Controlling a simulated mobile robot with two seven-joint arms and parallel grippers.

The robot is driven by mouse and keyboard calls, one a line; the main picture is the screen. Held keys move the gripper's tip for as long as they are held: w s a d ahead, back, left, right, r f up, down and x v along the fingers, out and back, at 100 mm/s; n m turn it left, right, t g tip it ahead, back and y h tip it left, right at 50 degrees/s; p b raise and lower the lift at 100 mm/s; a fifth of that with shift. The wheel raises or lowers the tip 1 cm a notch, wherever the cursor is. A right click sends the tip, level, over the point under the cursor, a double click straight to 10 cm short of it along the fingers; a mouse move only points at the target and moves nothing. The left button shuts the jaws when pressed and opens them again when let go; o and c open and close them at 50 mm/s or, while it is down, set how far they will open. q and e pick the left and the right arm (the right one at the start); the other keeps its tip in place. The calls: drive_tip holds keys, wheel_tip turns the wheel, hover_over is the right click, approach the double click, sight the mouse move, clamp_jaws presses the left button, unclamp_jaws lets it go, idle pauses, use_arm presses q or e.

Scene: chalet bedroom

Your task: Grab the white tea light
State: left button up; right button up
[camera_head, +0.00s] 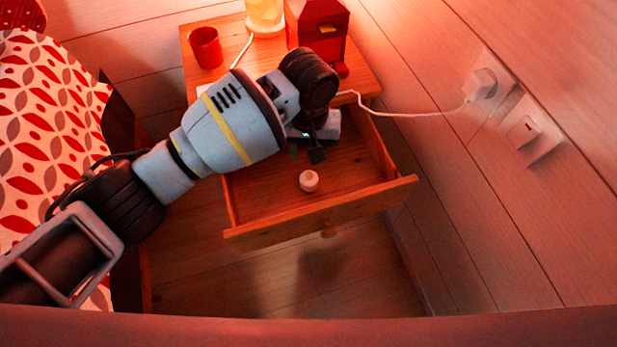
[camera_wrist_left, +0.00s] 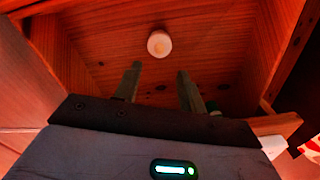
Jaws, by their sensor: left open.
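The white tea light (camera_head: 309,181) stands on the floor of the open wooden drawer (camera_head: 262,204), near its front. It also shows in the left wrist view (camera_wrist_left: 159,43), ahead of the fingertips and centred between their lines. My left gripper (camera_head: 314,152) reaches over the drawer from the left, just behind the tea light in the head view. In the left wrist view its two fingers (camera_wrist_left: 158,70) are apart with nothing between them. They do not touch the tea light. My right gripper is in neither view.
On the nightstand (camera_head: 229,28) above the drawer are a red cup (camera_head: 206,47), a lamp (camera_head: 265,16) and a red box (camera_head: 318,24). A white cord runs to a wall plug (camera_head: 481,84). A patterned bed (camera_head: 45,110) is at left. The drawer's front panel (camera_head: 320,212) stands up as an edge.

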sight(309, 171)
use_arm(q)
drive_tip(key=shift+f, duration=0.95)
drive_tip(key=shift+s+f+b, duration=0.15)
drive_tip(key=shift+f+b, duration=1.4)
drive_tip(key=shift+f, duration=1.05)
drive_tip(key=shift+d, duration=0.1)
drive_tip(key=shift+r, duration=0.1)
drive_tip(key=shift+c, duration=0.2)
clamp_jaws()
